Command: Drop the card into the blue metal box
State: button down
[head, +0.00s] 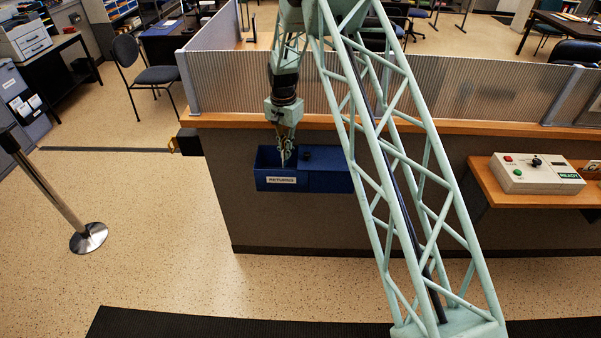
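The blue metal box (331,182) is fixed to the front of the counter and has a white label that seems to read "RETURNS". Its left part looks open at the top. My gripper (286,160) points down over this left part, with its fingertips at or just inside the opening. A thin pale sliver shows at the fingertips. It is too small to tell whether it is the card or a finger. The card is not clearly visible elsewhere. I cannot tell whether the fingers are open or shut.
A wooden counter top (455,127) with a ribbed translucent screen (240,83) runs behind the box. A control box (535,175) with buttons sits on a shelf at right. A post (55,195) stands at left.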

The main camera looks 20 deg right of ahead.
dwell(0.3)
jog(key=c, duration=2.9)
grip_release()
jog(key=shift+o, duration=0.2)
notch_tip(320, 180, up, 11)
jog(key=shift+r, duration=0.45)
